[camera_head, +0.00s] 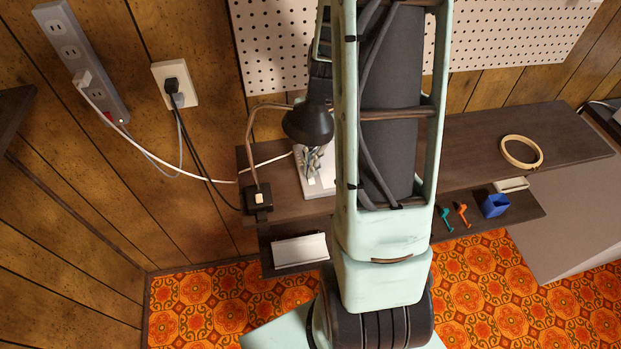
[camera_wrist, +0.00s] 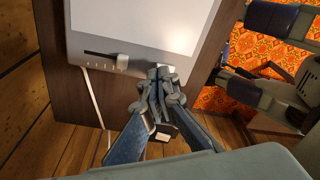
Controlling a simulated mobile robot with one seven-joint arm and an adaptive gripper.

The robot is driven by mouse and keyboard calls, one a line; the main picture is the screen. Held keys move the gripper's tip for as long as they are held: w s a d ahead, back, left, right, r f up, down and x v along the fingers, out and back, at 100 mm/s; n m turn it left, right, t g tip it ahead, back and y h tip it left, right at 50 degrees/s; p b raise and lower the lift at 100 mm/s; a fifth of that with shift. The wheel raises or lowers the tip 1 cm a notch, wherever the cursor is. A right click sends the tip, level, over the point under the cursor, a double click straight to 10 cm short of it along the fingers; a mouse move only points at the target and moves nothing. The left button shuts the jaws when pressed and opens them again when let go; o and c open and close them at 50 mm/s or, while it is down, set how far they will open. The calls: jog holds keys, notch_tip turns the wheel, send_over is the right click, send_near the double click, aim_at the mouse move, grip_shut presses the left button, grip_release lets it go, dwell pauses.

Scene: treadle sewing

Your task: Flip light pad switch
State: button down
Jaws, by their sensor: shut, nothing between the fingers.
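The light pad (camera_wrist: 150,25) is a white panel in a grey frame on the dark wooden top. In the head view only part of the light pad (camera_head: 327,181) shows beside my arm. Its front edge has a slot with a pale slider knob (camera_wrist: 122,61). A small white piece (camera_wrist: 167,69), perhaps the switch, shows at the same edge, partly hidden behind my fingertips. My gripper (camera_wrist: 163,76) is shut and empty, its tips at the pad's front edge. I cannot tell whether they touch. In the head view my gripper (camera_head: 313,161) is over the pad.
A black box with a pale rocker (camera_head: 258,198) sits at the shelf's left end, with cords running to the wall outlet (camera_head: 175,84) and power strip (camera_head: 82,60). An embroidery hoop (camera_head: 521,152) and blue bin (camera_head: 495,205) are at right. My arm blocks the middle.

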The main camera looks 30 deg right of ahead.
jog(key=shift+f+b, duration=0.45)
jog(key=shift+f, duration=0.1)
jog(key=shift+r, duration=0.15)
jog(key=shift+r+p, duration=2.2)
jog(key=shift+r, duration=1.25)
jog(key=shift+d, duration=0.15)
